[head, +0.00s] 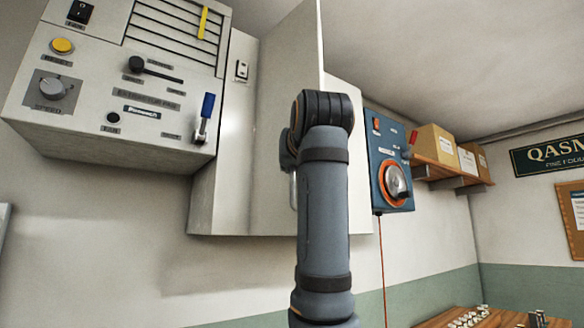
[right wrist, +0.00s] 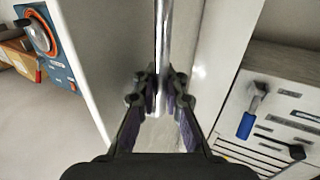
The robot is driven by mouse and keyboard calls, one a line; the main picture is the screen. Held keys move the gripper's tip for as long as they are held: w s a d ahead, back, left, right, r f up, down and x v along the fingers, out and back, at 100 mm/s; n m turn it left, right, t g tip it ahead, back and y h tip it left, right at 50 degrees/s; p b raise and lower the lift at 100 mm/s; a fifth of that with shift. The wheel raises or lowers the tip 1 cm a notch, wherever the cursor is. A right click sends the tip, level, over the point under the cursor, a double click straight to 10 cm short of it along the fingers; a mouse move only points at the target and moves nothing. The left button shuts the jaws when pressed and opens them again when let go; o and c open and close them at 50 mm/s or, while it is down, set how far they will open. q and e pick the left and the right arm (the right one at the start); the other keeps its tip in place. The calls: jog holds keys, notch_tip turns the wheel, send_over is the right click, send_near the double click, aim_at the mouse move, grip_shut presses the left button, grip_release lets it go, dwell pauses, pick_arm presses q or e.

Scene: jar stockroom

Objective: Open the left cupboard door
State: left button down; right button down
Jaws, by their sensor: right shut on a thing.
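The white cupboard (head: 220,165) hangs on the wall in the middle of the head view. Its left door (head: 280,100) stands swung out toward me, partly open, with its free edge to the right. The door's face (right wrist: 95,60) also shows in the right wrist view. My right gripper (right wrist: 162,82) is shut on the door's vertical metal bar handle (right wrist: 163,30). In the head view the handle (head: 293,188) shows just left of my right arm, which hides the fingers and part of the door. My left gripper is not in view.
A control panel (head: 130,90) with knobs and a blue-handled lever is left of the cupboard. A blue box (head: 388,165) with a dial is close on the right. A shelf (head: 440,175) carries several cartons. A wooden table (head: 470,318) stands low at right.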

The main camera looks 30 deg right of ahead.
jog(key=shift+f, duration=0.1)
jog(key=c, duration=1.8)
grip_release()
jog(key=shift+d, duration=0.1)
jog(key=o, duration=0.4)
jog(key=shift+s+d, duration=0.1)
jog(key=shift+s, duration=0.3)
jog(key=shift+w, duration=0.1)
jog(key=v, duration=1.2)
